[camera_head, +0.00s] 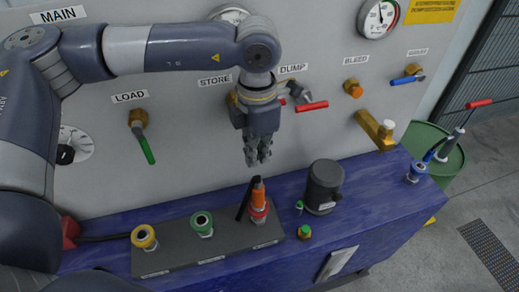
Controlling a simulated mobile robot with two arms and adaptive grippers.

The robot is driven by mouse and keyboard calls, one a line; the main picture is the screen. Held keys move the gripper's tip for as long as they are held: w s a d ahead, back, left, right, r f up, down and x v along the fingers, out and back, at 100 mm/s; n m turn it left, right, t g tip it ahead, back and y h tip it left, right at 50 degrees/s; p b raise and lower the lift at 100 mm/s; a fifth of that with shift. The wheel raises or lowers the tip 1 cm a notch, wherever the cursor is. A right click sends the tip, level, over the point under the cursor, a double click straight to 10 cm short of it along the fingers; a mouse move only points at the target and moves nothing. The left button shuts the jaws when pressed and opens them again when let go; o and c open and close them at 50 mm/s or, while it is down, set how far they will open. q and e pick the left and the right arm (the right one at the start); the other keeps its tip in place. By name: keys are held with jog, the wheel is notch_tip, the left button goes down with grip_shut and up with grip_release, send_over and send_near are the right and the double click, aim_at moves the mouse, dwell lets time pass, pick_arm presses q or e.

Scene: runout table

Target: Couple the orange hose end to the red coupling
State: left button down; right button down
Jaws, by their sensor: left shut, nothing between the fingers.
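The orange hose end (258,190) stands roughly upright at the red coupling (258,214), on the right part of the dark coupling block. Its lower end meets the coupling; how deep it sits I cannot tell. A black length, likely its hose (243,200), runs beside it on the left. My left gripper (258,161) points down just above the orange hose end. It is shut and empty, with a small gap seeming to lie between its fingertips and the hose end. My right gripper is not in view.
A yellow coupling (144,237) and a green coupling (202,222) stand left on the same block (165,262). A dark cylinder (322,186) stands to the right. The grey panel (190,130) behind carries valve handles, including the red DUMP handle (311,106).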

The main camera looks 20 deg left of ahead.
aim_at(258, 180)
pick_arm(q)
notch_tip(258, 180, down, 5)
jog(key=shift+f+b, duration=0.1)
jog(key=shift+b, duration=1.05)
jog(key=shift+f, duration=0.35)
jog(key=shift+f+b, duration=0.55)
jog(key=shift+b, duration=0.35)
jog(key=shift+r, duration=0.1)
jog(key=shift+r+p, duration=0.35)
jog(key=shift+r, duration=1.1)
notch_tip(258, 180, up, 12)
